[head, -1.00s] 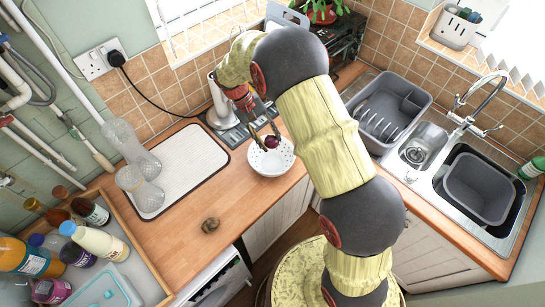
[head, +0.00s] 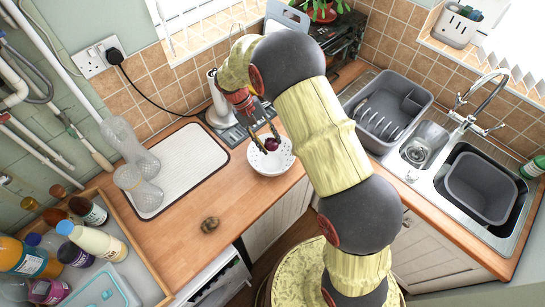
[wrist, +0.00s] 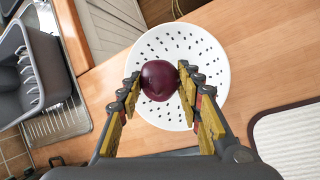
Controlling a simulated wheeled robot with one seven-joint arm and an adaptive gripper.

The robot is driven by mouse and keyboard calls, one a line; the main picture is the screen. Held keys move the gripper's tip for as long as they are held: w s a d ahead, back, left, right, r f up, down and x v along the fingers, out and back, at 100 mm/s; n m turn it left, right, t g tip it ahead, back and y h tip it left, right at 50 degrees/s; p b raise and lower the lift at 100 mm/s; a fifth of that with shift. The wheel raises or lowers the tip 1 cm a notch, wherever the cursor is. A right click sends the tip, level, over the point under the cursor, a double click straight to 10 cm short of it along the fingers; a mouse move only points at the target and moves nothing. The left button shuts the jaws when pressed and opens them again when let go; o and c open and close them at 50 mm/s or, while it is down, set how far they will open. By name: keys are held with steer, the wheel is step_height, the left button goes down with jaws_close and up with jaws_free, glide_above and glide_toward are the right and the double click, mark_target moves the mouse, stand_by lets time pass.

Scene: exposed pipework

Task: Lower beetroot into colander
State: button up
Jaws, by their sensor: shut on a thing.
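The beetroot (wrist: 159,80) is round and dark purple. My gripper (wrist: 159,82) is shut on it, one finger on each side, in the wrist view. The white colander (wrist: 208,60) with dark holes lies behind and below the beetroot on the wooden worktop. In the head view my gripper (head: 264,141) points down over the colander (head: 270,166), and the beetroot (head: 271,144) shows between the fingertips, within the bowl's outline. I cannot tell whether the beetroot touches the colander's inside.
A white draining mat (head: 186,170) lies left of the colander, with two clear ribbed vessels (head: 140,165) on it. A small brown lump (head: 210,224) sits on the worktop in front. A grey dish rack (head: 387,108) and sink (head: 480,185) are right. A bottle tray (head: 140,262) is front left.

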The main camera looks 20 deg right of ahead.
steer(key=b, duration=0.2)
glide_toward(275, 164)
steer(key=shift+s+d+r, duration=0.6)
steer(key=shift+s+d, duration=0.2)
steer(key=shift+f+b, duration=1.45)
steer(key=shift+f, duration=1.3)
stand_by(1.6)
steer(key=o, duration=1.1)
steer(key=shift+o, duration=0.7)
steer(key=shift+r, duration=0.1)
steer(key=v, duration=1.1)
steer(key=shift+r, duration=0.35)
steer(key=shift+a, duration=0.1)
